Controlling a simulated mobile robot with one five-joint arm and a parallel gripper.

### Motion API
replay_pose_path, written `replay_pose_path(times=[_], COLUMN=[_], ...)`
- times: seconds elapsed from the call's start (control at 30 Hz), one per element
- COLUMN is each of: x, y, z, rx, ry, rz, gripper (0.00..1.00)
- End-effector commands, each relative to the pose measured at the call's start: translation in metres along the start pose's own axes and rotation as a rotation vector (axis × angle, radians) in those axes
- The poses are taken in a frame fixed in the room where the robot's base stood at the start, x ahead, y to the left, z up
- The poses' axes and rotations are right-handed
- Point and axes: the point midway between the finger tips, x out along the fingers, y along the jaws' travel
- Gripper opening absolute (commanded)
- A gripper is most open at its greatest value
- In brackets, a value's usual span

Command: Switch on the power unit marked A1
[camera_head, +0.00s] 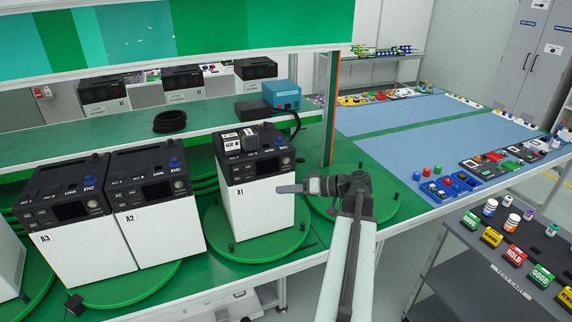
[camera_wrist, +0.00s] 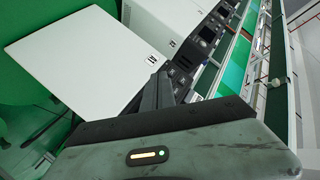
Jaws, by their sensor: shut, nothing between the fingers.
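The power unit marked A1 (camera_head: 262,206) stands upright on a round green turntable, with a white front and a black sloped control panel. The panel has a small screen and a blue knob (camera_head: 279,142). My gripper (camera_head: 279,189) is shut and empty, its tips pointing left before the upper right of A1's white front, below the panel. I cannot tell whether it touches. In the wrist view my shut fingers (camera_wrist: 161,78) lie beside a large white face with a small unreadable label and near dark controls. I cannot read any switch's state.
Units A2 (camera_head: 160,240) and A3 (camera_head: 88,252) stand to the left on another turntable (camera_head: 122,292). Small labelled blocks (camera_head: 231,142) sit on A1's top. An empty-looking turntable (camera_head: 385,210) lies right, behind my arm. A shelf with a blue box (camera_head: 281,94) runs behind.

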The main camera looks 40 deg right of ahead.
Motion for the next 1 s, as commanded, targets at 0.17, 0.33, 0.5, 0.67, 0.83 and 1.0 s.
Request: replay_pose_path(times=[0.17,0.33,0.5,0.67,0.83,1.0], x=[-0.057,-0.069,-0.068,-0.066,-0.06,-0.048], y=[0.012,0.013,0.013,0.013,0.019,0.029], z=[-0.023,-0.028,-0.028,-0.029,-0.035,-0.05], rx=[-0.054,-0.069,-0.069,-0.068,-0.068,-0.068], ry=[0.15,0.183,0.181,0.179,0.178,0.177], rz=[-0.003,-0.005,-0.005,-0.005,-0.006,-0.007], gripper=[0.0,0.0,0.0,0.0,0.0,0.0])
